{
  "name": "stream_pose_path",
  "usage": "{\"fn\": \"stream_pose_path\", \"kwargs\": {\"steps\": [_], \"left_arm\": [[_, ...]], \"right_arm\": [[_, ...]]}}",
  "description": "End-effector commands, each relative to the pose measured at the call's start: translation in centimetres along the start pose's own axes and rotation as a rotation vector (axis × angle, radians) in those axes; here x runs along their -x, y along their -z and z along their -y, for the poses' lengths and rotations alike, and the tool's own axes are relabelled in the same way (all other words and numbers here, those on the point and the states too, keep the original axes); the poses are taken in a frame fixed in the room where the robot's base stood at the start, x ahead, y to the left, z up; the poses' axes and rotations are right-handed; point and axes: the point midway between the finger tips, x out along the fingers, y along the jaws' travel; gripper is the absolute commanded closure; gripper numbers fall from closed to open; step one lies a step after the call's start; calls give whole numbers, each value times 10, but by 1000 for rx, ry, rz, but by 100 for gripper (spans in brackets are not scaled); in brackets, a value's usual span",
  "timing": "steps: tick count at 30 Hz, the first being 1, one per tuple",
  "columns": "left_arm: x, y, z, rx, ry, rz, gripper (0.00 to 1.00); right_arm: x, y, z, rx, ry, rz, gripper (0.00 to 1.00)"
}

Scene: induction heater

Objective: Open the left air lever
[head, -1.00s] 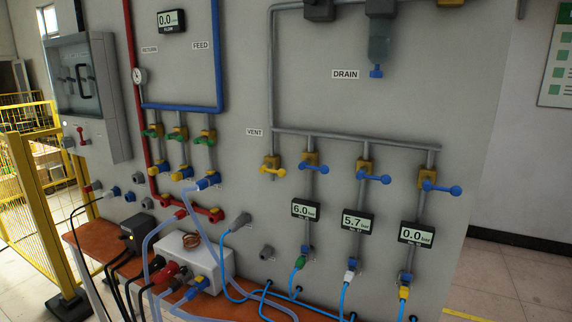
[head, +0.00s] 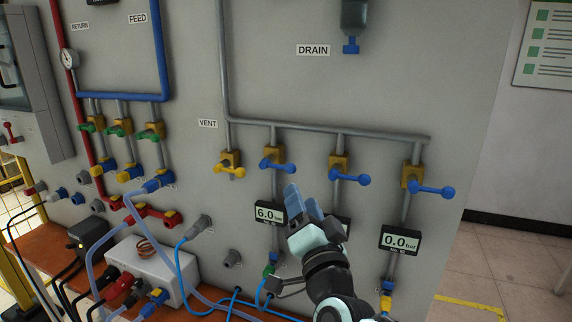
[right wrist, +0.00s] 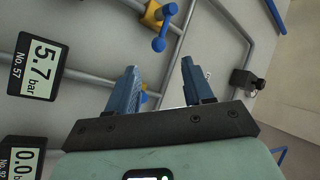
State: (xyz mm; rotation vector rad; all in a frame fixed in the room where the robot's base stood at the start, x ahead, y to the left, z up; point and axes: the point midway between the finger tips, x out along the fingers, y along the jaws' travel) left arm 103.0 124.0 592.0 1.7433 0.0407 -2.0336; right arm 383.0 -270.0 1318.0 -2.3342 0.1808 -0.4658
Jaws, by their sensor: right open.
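The left air lever (head: 278,165) is a blue lever with a ball end on a yellow valve, above the 6.0 bar display (head: 270,212). It points sideways to the right, across its pipe. My right gripper (head: 303,200) has blue fingers and is open and empty, just below and right of this lever and apart from it. In the right wrist view the fingers (right wrist: 160,85) are spread, and a blue lever (right wrist: 159,42), seemingly the left one, shows beyond them. My left gripper is out of view.
The middle air lever (head: 350,178) and right air lever (head: 430,189) stand close to the right. A yellow vent lever (head: 230,170) is to the left. A grey pipe (head: 330,131) runs above. My right gripper partly hides the middle display.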

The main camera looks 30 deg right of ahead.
Motion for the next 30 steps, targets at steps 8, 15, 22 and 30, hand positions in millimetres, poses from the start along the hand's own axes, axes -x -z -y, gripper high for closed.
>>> {"fn": "stream_pose_path", "kwargs": {"steps": [8, 15, 22, 30], "left_arm": [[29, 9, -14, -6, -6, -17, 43], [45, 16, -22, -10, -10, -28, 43], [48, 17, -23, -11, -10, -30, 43], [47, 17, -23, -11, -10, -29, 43]], "right_arm": [[-63, 2, 2, -2, -1, 0, 49], [-96, 1, 2, -1, 1, 0, 49], [-104, 0, 0, 1, 0, 1, 49], [-103, 0, 0, 1, 0, 1, 75]]}}
